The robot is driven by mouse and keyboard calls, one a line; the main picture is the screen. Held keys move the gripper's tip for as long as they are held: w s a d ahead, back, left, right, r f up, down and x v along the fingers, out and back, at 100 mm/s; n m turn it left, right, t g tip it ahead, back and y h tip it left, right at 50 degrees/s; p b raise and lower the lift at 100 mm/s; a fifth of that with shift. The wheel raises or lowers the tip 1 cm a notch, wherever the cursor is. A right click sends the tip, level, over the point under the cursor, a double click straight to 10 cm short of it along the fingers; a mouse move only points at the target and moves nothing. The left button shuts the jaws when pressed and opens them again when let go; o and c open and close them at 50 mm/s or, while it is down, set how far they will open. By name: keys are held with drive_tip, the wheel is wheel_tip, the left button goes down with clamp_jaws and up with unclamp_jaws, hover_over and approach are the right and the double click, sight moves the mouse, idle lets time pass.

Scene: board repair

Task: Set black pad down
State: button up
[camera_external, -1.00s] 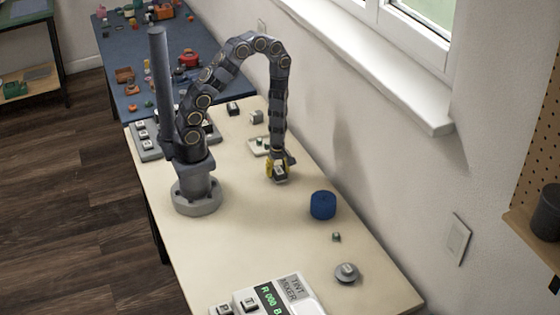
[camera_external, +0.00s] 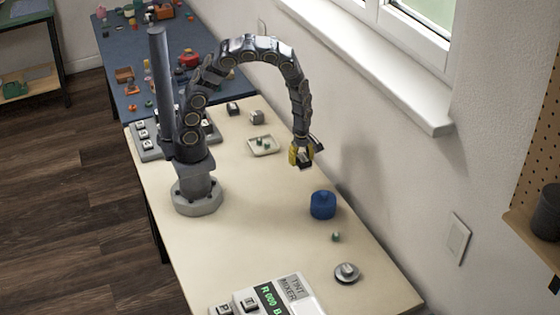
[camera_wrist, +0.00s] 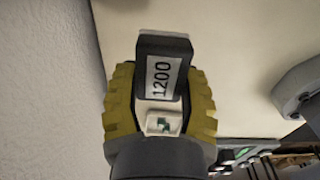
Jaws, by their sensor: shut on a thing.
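My gripper (camera_external: 301,155) has yellow fingers and hangs above the cream table (camera_external: 215,250), near the wall side. In the wrist view the yellow fingers (camera_wrist: 160,105) are shut on the black pad (camera_wrist: 147,78), a dark block with a white label reading 1200. The pad sticks out past the fingertips. In the external view it is too small to make out clearly. A small white piece with a green mark (camera_wrist: 163,123) shows between the fingers; I cannot tell whether it is held or lies below.
A blue pot (camera_external: 322,206) stands in front of my gripper, with a small green piece (camera_external: 336,237) and a grey round object (camera_external: 347,272) beyond. A pale tray (camera_external: 263,148) holds green bits. The table's middle is clear.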

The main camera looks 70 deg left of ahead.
sight(306, 188)
drive_tip(key=shift+w+d+f, duration=0.15)
drive_tip(key=shift+d+f, duration=0.15)
drive_tip(key=shift+d, duration=0.3)
drive_tip(key=shift+w+d+f, duration=0.15)
drive_tip(key=shift+d+f, duration=0.1)
drive_tip(key=shift+d, duration=0.35)
wheel_tip(306, 188, down, 4)
drive_tip(key=shift+r, duration=0.25)
drive_tip(key=shift+f, duration=1.95)
drive_tip(key=shift+f, duration=0.2)
drive_tip(key=o, duration=1)
drive_tip(key=shift+r, duration=0.15)
